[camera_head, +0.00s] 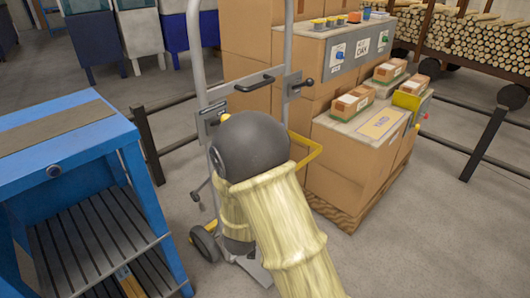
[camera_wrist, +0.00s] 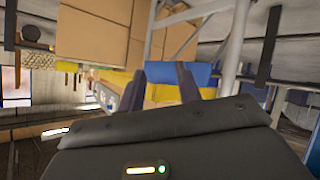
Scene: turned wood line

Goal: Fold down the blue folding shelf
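In the wrist view, a blue panel (camera_wrist: 205,74) lies just beyond my fingertips, with a yellow strip along its lower side. It may be the blue folding shelf, but only part of it shows. My gripper (camera_wrist: 161,78) has its two dark fingers apart, with blue and yellow showing between them. I cannot tell whether they touch the panel. In the head view, my arm hides my gripper and covers the middle of a grey hand truck (camera_head: 290,65). No blue shelf shows on the truck there.
A blue slatted workbench (camera_head: 75,137) stands at the left. Stacked cartons (camera_head: 355,150) on a pallet stand right of the truck. A yellow bar (camera_head: 312,155) juts beside my arm. Dark rails (camera_head: 492,140) and a log rack (camera_head: 475,45) lie farther right. Floor is open at lower right.

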